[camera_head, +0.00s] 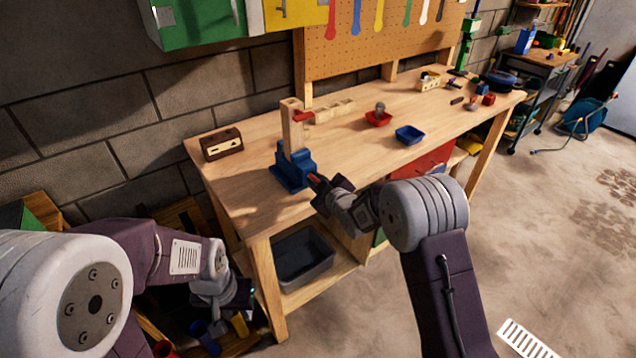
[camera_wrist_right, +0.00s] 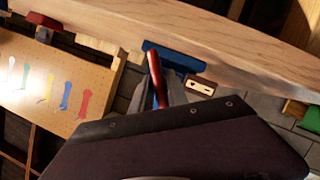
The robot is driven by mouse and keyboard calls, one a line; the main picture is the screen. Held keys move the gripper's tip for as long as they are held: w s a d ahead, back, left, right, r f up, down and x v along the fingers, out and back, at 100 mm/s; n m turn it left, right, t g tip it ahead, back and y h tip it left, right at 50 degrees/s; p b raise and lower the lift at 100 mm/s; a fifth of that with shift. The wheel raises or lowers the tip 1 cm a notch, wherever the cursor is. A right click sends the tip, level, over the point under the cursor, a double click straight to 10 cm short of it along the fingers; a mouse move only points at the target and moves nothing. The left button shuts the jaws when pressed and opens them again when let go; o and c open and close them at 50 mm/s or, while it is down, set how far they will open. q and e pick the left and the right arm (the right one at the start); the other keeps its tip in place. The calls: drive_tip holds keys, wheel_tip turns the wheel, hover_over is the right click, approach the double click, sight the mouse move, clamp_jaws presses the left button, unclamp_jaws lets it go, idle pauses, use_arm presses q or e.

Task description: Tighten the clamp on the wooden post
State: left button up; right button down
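A light wooden post (camera_head: 291,128) stands upright in a blue clamp (camera_head: 291,168) at the near left part of the workbench. The blue clamp also shows in the right wrist view (camera_wrist_right: 175,57). A red handle (camera_head: 314,178) sticks out from the clamp's front side. My right gripper (camera_head: 322,187) is at this handle; in the right wrist view the red handle (camera_wrist_right: 155,77) lies between its fingers, which look closed on it. My left gripper (camera_head: 240,294) hangs low, left of the bench leg and away from the clamp; its finger opening is unclear.
The workbench (camera_head: 370,150) holds a wooden box (camera_head: 221,144), a red tray (camera_head: 378,118) and a blue tray (camera_head: 409,134). A red piece (camera_head: 303,116) sits by the post's top. A dark bin (camera_head: 303,257) stands on the lower shelf. Open floor lies right.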

drive_tip(key=shift+r+p, duration=0.1)
drive_tip(key=shift+p, duration=0.25)
drive_tip(key=m+p, duration=0.1)
drive_tip(key=p, duration=0.1)
drive_tip(key=m+g+y+p, duration=0.1)
drive_tip(key=m+p, duration=0.1)
drive_tip(key=shift+r+g+y+p, duration=0.1)
drive_tip(key=shift+g+y+p, duration=0.2)
drive_tip(key=shift+p, duration=0.1)
drive_tip(key=shift+f+m, duration=0.25)
drive_tip(key=shift+m, duration=0.15)
drive_tip(key=shift+f, duration=0.1)
drive_tip(key=c, duration=1.4)
unclamp_jaws()
drive_tip(key=shift+c, duration=0.2)
drive_tip(key=shift+s, duration=0.1)
drive_tip(key=shift+d, duration=0.1)
